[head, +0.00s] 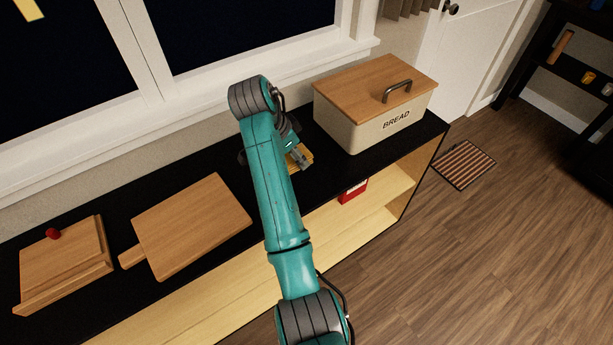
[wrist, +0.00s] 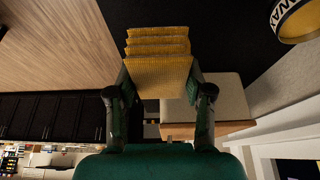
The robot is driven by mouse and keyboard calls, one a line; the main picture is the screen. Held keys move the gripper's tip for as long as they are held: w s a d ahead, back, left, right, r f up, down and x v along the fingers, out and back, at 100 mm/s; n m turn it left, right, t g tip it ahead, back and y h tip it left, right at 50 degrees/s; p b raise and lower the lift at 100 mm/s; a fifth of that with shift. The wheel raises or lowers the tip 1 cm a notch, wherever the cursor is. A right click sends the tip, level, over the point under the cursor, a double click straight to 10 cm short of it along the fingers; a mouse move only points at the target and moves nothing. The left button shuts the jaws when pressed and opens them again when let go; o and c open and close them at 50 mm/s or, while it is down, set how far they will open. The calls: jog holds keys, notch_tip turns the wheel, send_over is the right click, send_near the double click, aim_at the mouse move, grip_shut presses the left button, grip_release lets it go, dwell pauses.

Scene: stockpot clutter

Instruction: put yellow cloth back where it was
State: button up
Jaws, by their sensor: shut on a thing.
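The yellow cloth (wrist: 158,68) is folded into several layers and sits between the fingers of my gripper (wrist: 160,82) in the wrist view. My gripper is shut on it. In the head view, a small part of the cloth (head: 305,153) shows beside my gripper (head: 298,158), over the black counter just left of the bread box. My arm hides most of the cloth there. I cannot tell whether the cloth touches the counter.
The bread box (head: 366,127) with a wooden lid stands at the counter's right end. A red item (head: 352,190) is on the shelf below. A round tin marked WAX (wrist: 298,18) shows in the wrist view.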

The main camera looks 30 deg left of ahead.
aim_at(301, 183)
notch_tip(301, 183, down, 9)
jog(key=shift+f, duration=0.15)
dwell(0.4)
jog(key=shift+f, duration=0.1)
jog(key=o, duration=1.1)
